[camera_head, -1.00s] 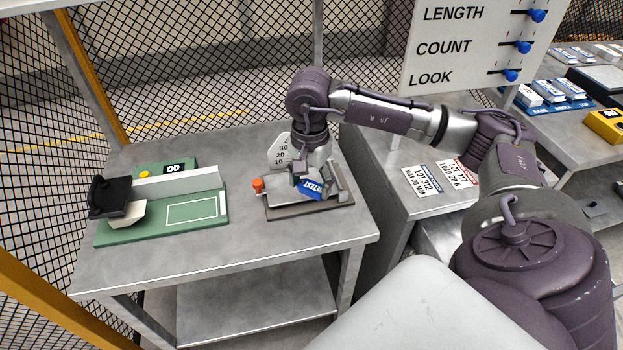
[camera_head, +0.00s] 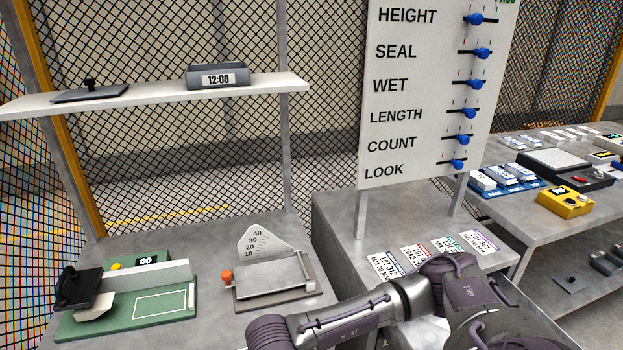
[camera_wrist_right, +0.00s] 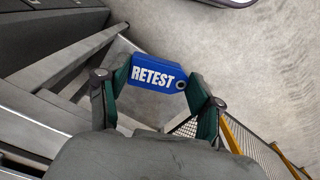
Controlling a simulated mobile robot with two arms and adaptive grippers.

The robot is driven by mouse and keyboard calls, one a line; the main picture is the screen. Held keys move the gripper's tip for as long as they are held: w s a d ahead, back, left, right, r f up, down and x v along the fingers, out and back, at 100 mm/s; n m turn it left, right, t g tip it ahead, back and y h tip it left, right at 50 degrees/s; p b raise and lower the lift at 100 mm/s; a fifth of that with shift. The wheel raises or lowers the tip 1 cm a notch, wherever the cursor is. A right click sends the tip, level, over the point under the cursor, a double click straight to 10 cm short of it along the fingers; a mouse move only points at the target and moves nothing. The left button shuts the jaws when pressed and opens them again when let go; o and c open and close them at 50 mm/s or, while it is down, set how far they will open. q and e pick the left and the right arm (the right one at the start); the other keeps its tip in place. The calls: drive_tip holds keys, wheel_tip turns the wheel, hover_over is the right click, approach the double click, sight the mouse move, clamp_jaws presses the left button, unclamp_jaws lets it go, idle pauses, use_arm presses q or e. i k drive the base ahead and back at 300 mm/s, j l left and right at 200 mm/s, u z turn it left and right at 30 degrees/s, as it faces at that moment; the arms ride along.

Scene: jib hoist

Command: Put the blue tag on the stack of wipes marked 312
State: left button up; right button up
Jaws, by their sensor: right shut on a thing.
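The blue tag (camera_wrist_right: 157,75), printed RETEST, is between the two fingers of my right gripper (camera_wrist_right: 157,80) in the wrist view. The gripper is shut on it and holds it clear of the surfaces below. In the head view only my right arm shows, at the bottom; its gripper and the tag are out of frame. A white card (camera_head: 385,266) reading LOT 312 lies on the grey bench in the middle, partly behind my arm. I cannot make out a stack of wipes marked 312. My left gripper is in neither view.
A gauge with a scale plate (camera_head: 275,280) and a green sealer-like device (camera_head: 130,305) stand on the left table. A signboard with blue sliders (camera_head: 430,100) rises behind the cards. A blue tray (camera_head: 507,180) and yellow box (camera_head: 565,201) are on the right table.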

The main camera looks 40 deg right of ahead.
sight(487, 181)
drive_tip(key=k+l, duration=0.25)
drive_tip(key=k, duration=0.15)
drive_tip(key=k+l+u, duration=0.15)
drive_tip(key=k+l, duration=0.35)
drive_tip(key=k, duration=0.3)
drive_tip(key=k+l, duration=0.1)
drive_tip(key=l, duration=0.3)
drive_tip(key=k+l+u, duration=0.15)
drive_tip(key=l, duration=0.25)
drive_tip(key=k+l, duration=0.1)
drive_tip(key=l, duration=0.3)
drive_tip(key=k+l+u, duration=0.1)
drive_tip(key=l, duration=0.3)
drive_tip(key=k+l+u, duration=0.1)
drive_tip(key=l, duration=0.25)
drive_tip(key=k+l, duration=0.25)
drive_tip(key=k+l+u, duration=0.1)
drive_tip(key=l, duration=0.4)
drive_tip(key=k, duration=0.05)
